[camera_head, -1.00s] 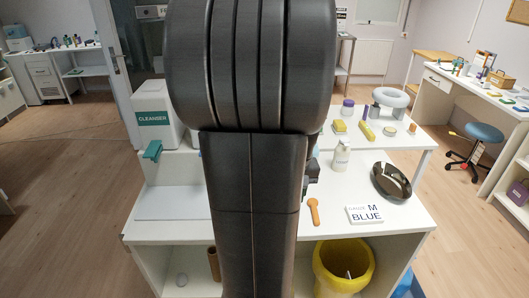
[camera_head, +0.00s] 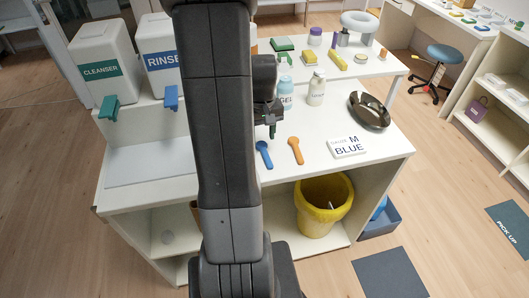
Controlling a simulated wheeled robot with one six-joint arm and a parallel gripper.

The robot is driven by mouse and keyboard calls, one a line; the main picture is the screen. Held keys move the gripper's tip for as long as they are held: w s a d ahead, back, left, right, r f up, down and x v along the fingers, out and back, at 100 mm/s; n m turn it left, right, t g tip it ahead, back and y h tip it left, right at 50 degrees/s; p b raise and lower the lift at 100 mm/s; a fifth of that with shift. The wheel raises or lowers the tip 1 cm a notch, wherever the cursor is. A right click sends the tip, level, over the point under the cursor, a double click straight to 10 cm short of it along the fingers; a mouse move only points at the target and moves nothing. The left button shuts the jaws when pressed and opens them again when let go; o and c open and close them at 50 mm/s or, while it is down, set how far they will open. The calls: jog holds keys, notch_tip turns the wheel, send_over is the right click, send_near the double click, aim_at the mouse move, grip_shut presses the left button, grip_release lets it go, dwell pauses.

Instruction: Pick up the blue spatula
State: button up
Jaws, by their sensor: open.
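The blue spatula (camera_head: 264,154) lies flat on the white counter, just right of my arm, its rounded end toward the back and its handle toward the front edge. An orange spatula (camera_head: 296,150) lies to its right, apart from it. My gripper (camera_head: 271,128) is above the counter, a little behind the blue spatula in the picture. It is open and small in view, partly dark against my arm. It holds nothing that I can see.
Two bottles (camera_head: 317,87) stand behind the spatulas. A dark bowl (camera_head: 369,110) and a white box marked BLUE (camera_head: 347,147) are to the right. Cleanser (camera_head: 104,68) and rinse (camera_head: 160,58) dispensers stand left. A yellow bin (camera_head: 324,205) is below the counter edge.

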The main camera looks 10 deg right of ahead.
aim_at(264, 150)
jog(key=shift+s+d+f+p, duration=0.1)
jog(key=shift+s+f+p, duration=0.05)
jog(key=shift+f, duration=1.15)
jog(key=shift+s+d+f+p, duration=0.1)
jog(key=shift+s+f+p, duration=0.05)
jog(key=shift+f, duration=1.1)
grip_shut()
